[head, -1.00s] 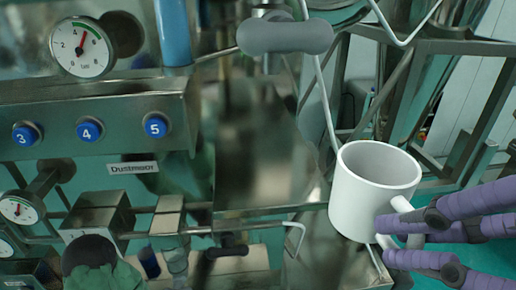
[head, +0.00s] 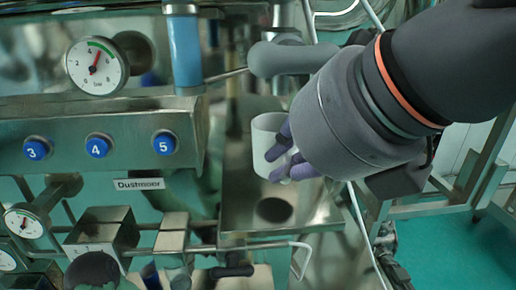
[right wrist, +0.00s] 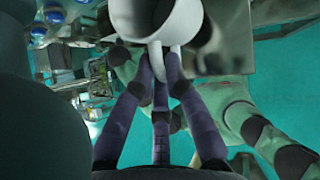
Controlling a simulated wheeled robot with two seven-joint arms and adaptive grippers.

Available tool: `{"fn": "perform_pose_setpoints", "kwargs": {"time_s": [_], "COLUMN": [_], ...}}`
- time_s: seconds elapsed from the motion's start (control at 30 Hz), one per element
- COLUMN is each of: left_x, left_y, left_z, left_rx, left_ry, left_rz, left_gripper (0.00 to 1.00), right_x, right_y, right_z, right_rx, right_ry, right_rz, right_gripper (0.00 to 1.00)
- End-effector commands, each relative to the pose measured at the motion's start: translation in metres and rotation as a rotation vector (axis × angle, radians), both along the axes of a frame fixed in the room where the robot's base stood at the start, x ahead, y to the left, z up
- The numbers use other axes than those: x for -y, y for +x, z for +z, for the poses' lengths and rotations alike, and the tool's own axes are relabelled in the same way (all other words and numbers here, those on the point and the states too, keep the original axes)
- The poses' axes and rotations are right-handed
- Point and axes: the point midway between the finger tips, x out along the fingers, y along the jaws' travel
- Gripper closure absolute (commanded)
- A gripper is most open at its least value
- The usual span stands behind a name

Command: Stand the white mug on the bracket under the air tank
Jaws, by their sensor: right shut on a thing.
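The white mug (head: 264,134) is upright or nearly so in the head view, in front of the steel machine. My right gripper (head: 284,156) has its purple fingers shut on the mug at its handle side, and my grey wrist covers the area to the right. In the right wrist view the mug (right wrist: 157,28) is at the top, with the fingers (right wrist: 160,65) at its handle. A steel surface (head: 315,205) with a dark round patch lies below the mug in the picture. I cannot tell which part is the bracket or the air tank, nor whether the mug touches anything.
A grey rounded bar (head: 275,60) is just above the mug in the picture. A bent white rod (head: 306,262) sticks out below. The pressure gauge (head: 97,66) and the panel with blue buttons (head: 98,146) are at left. Open floor (head: 450,245) shows at lower right.

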Motion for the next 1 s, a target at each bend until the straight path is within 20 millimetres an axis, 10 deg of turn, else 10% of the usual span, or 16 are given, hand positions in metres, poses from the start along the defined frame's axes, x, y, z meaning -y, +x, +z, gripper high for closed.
{"fn": "perform_pose_setpoints", "kwargs": {"time_s": [0.8,0.9,1.0], "left_x": [0.000,0.000,0.000], "left_y": [0.000,0.000,0.000], "left_z": [-0.010,-0.010,-0.010], "left_rx": [0.000,0.000,0.000], "left_ry": [0.000,0.000,0.000], "left_rz": [0.000,0.000,0.000], "left_gripper": [0.60,0.60,0.60], "right_x": [-0.001,-0.001,-0.001], "right_y": [0.002,0.002,0.002], "right_z": [-0.039,-0.038,-0.038], "right_rx": [0.000,0.000,0.000], "right_ry": [0.000,0.000,0.000], "right_rz": [0.000,0.000,0.000], "right_gripper": [1.00,0.63,0.63]}}
